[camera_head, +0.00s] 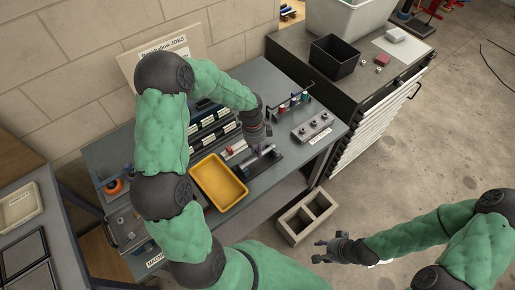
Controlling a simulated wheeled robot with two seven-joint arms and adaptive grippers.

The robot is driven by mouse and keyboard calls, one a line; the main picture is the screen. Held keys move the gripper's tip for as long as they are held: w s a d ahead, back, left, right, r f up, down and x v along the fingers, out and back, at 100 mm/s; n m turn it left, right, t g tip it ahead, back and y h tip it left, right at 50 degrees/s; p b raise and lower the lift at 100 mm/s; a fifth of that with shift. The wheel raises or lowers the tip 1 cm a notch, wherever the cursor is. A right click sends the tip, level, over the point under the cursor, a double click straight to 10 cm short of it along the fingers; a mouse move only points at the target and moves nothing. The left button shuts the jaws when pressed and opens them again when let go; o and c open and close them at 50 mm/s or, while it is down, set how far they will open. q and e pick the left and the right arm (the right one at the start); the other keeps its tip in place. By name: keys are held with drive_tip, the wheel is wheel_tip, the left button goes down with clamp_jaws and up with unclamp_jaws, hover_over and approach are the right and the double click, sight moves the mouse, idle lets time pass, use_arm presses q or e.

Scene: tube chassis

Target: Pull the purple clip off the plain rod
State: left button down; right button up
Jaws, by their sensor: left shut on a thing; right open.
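The purple clip (257,150) is a small purple shape right at the tips of my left gripper (257,144). That gripper reaches down over the bench from the upper left and is shut on the clip. Below it, the grey plain rod (264,162) lies along a dark fixture on the bench. The gripper hides part of the clip, so I cannot tell whether the clip is still around the rod. My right gripper (324,250) is open and empty, out over the floor at the lower right, well away from the bench.
A yellow tray (219,181) sits left of the fixture. A grey block with knobs (312,126) and a rack of coloured tools (290,103) stand to the right. A black bin (334,57) is on the drawer cabinet. A hollow concrete block (306,214) stands on the floor.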

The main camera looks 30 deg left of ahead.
use_arm(q)
drive_tip(key=shift+r+p, duration=1.55)
drive_tip(key=shift+r, duration=0.55)
